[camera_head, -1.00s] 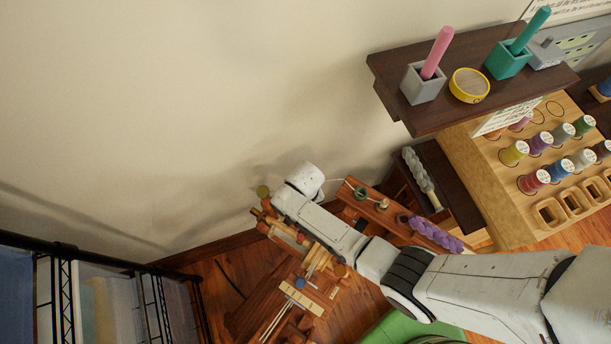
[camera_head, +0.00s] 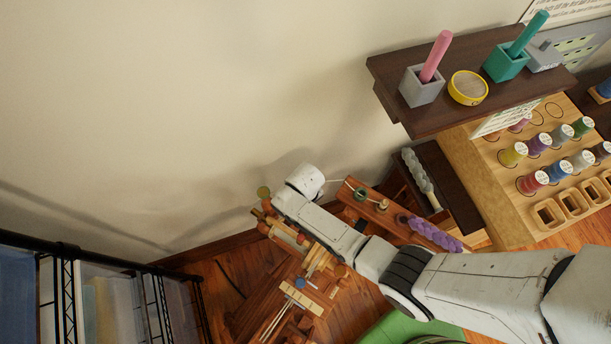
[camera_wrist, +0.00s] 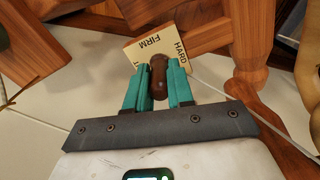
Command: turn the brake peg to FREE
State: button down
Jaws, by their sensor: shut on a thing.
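The brake peg (camera_wrist: 158,70) is a dark brown wooden knob at the centre of the wrist view. My gripper (camera_wrist: 158,88) has teal fingers, one on each side of the peg, and is shut on it. Behind the peg is a pale label plate (camera_wrist: 161,46) reading FIRM and HARD; another word at its left is mostly covered. The word FREE does not show. In the head view my arm reaches to the wooden device (camera_head: 262,290) on the floor by the wall, and the peg and fingers are hidden there.
Reddish wooden beams (camera_wrist: 205,30) stand close around the fingers, and a thin pale cord runs to the right. A dark shelf (camera_head: 440,115) with cups juts out at upper right, above a thread spool rack (camera_head: 465,175). A black wire rack (camera_head: 65,255) stands at lower left.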

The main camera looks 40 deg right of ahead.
jog(key=c, duration=1)
grip_release()
notch_tip(320, 180, up, 11)
jog(key=shift+f+p, duration=0.1)
jog(key=shift+p, duration=0.55)
